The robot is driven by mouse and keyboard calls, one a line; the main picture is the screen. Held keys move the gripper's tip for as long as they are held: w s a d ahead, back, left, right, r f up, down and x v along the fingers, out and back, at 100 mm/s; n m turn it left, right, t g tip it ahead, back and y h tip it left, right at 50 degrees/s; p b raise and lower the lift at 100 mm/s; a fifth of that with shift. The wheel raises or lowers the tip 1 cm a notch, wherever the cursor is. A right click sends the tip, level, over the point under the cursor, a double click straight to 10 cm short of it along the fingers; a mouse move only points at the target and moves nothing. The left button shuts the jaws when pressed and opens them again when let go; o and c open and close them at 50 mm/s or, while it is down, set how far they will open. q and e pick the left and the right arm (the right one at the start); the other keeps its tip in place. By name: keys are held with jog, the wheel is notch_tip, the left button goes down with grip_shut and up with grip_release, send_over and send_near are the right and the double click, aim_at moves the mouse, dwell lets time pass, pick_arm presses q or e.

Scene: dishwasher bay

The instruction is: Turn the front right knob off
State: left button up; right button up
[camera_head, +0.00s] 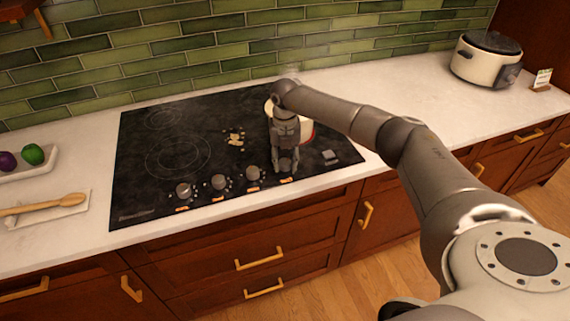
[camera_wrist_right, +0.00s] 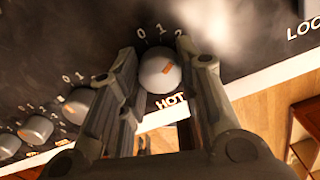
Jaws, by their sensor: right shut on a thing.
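The cooktop (camera_head: 135,190) is black with a row of grey round knobs along its front edge. My right gripper (camera_head: 285,168) is at the rightmost knob, pointing down, and hides that knob in the head view. In the right wrist view, the front right knob (camera_wrist_right: 160,75) sits between the two fingers of the right gripper (camera_wrist_right: 165,75), which are shut on it. Its orange mark points up and to the right, near the printed 2 and away from the 0. My left gripper is not in view.
A pot (camera_head: 305,131) stands on the cooktop behind the right gripper. Other knobs (camera_head: 252,173) lie to the left, close by. A wooden spoon (camera_head: 45,205) rests on a holder at the left. A cooker (camera_head: 484,62) stands far right; the counter between is clear.

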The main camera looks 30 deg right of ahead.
aim_at(285, 161)
jog(key=n+b, duration=0.3)
jog(key=n, duration=0.3)
jog(key=shift+n, duration=0.3)
jog(key=n+b, duration=0.1)
jog(key=n, duration=0.2)
jog(key=shift+b, duration=0.4)
jog(key=shift+n+b, duration=0.4)
jog(key=shift+n, duration=0.9)
jog(key=shift+r, duration=0.1)
jog(key=o, duration=1)
jog(key=shift+o, duration=0.2)
notch_tip(285, 161, up, 12)
